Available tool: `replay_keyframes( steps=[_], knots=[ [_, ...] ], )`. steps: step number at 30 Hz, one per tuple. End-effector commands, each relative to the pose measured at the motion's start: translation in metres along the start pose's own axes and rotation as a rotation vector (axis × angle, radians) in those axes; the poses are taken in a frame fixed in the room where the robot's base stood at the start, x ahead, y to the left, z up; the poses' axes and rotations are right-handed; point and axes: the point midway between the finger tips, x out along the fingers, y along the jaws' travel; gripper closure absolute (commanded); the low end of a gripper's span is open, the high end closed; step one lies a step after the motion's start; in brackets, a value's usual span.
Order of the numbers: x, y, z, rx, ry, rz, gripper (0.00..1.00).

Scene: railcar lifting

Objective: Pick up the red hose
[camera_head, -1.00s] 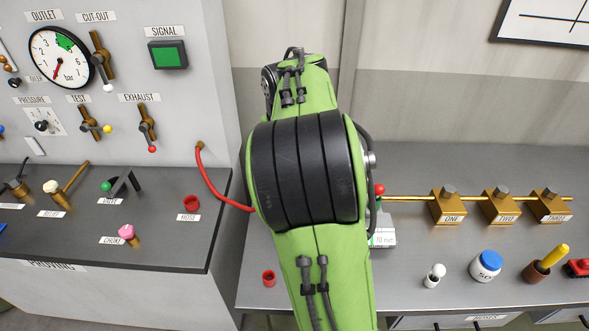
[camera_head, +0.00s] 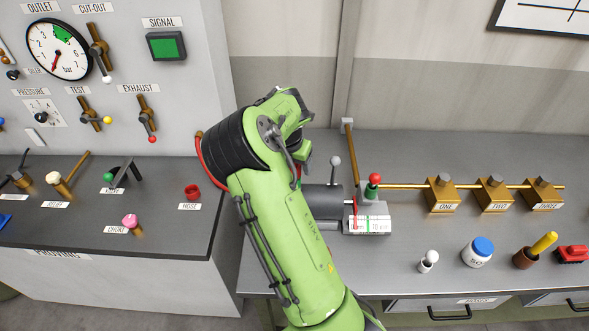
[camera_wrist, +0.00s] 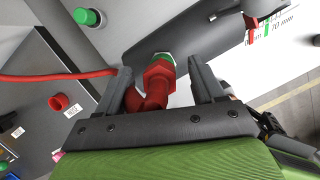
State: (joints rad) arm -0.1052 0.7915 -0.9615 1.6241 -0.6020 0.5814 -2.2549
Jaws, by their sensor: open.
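The red hose (camera_head: 209,172) shows as a short curve beside the left panel in the head view, with the rest hidden behind my arm. In the wrist view the red hose (camera_wrist: 60,76) runs in from the left to a red hex coupling (camera_wrist: 157,80). The coupling's far end meets a green ring (camera_wrist: 160,57) on a dark grey body. My gripper (camera_wrist: 161,68) is open, with one finger on each side of the coupling. The left finger is close to the hose, and I cannot tell if it touches. My arm hides the gripper in the head view.
A red holder labelled HOSE (camera_head: 192,191) stands on the left bench.

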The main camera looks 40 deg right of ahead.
Motion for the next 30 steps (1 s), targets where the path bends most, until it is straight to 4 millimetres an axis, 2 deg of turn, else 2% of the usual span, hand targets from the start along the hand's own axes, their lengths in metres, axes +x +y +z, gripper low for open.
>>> replay_keyframes(
  steps=[3, 9, 21, 27, 30],
  knots=[
    [0.011, 0.000, 0.000, 0.000, 0.000, 0.000, 0.32],
    [0.012, 0.000, 0.000, 0.000, 0.000, 0.001, 0.34],
    [0.012, 0.000, 0.000, 0.000, 0.000, 0.001, 0.95],
    [0.011, 0.001, 0.000, 0.000, -0.001, 0.002, 0.95],
    [0.000, 0.001, 0.004, 0.001, -0.004, 0.005, 0.95]
  ],
)
